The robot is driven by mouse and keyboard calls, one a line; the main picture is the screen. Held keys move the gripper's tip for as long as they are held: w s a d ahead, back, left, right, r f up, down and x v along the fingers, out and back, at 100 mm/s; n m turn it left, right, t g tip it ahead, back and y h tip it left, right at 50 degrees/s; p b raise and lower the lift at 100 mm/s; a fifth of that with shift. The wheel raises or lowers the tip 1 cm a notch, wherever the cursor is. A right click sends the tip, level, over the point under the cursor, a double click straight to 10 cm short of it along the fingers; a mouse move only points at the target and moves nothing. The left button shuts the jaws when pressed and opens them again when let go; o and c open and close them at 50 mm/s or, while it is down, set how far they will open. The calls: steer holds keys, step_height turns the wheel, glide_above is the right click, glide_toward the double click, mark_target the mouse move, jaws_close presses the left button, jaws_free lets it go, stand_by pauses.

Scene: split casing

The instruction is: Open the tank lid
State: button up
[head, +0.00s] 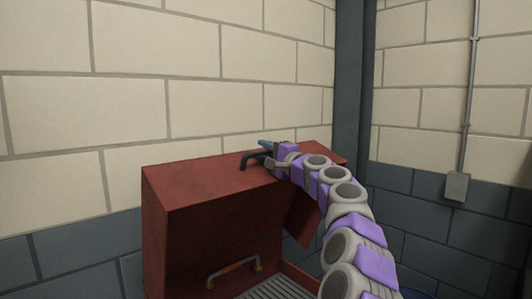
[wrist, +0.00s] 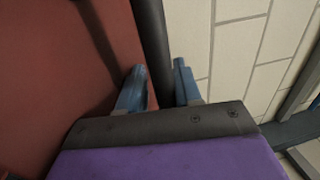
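The red tank (head: 220,188) stands against the block wall in the head view. A dark bent handle (head: 250,158) rises from its top. My gripper (head: 265,148) is at the right end of this handle. In the wrist view, the dark handle bar (wrist: 150,35) runs between the two blue fingers of my gripper (wrist: 160,80), beside the red surface. The fingers are apart, with the bar close to both tips. I cannot tell whether they press on it. The far side of the handle is partly hidden by my gripper and arm.
A smaller bar handle (head: 234,270) with orange parts is low in the tank's front, beside a slatted grate (head: 282,289). A dark column (head: 349,90) stands in the wall corner. A conduit with a grey box (head: 456,187) is on the right wall.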

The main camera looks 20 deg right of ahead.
steer(key=shift+o, duration=0.8)
steer(key=shift+r, duration=0.1)
steer(key=shift+s+d, duration=0.1)
steer(key=shift+s, duration=0.05)
steer(key=shift+s+d, duration=0.25)
steer(key=shift+s, duration=0.2)
steer(key=p+v, duration=0.1)
steer(key=v, duration=1.5)
steer(key=shift+f, duration=0.25)
